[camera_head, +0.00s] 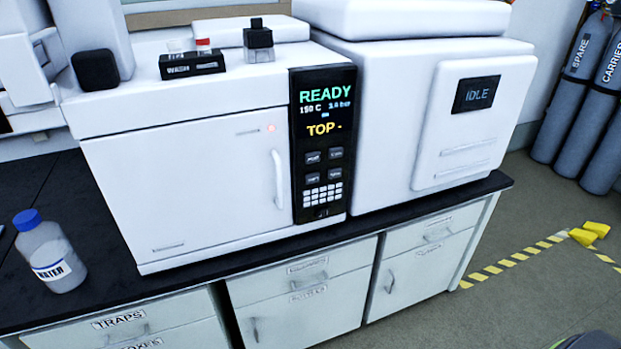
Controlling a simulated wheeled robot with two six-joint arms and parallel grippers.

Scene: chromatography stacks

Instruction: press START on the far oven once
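A white oven (190,178) stands on the black bench with its door shut and a white vertical handle on the door's right side. Its black control panel (323,145) reads READY, 150 C, a bar value and TOP. Several small dark buttons (313,157) sit below the display, above a white keypad (322,195). The button labels are too small to read, so I cannot tell which is START. To its right is another white unit (400,120) with a dark screen (476,94) reading IDLE. Neither of my grippers is in view.
A water bottle with a blue cap (50,252) stands on the bench (92,292) at left. A black vial rack (192,64) sits on the oven's top. Gas cylinders (575,95) stand at right. Yellow-striped tape (515,259) marks the open floor.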

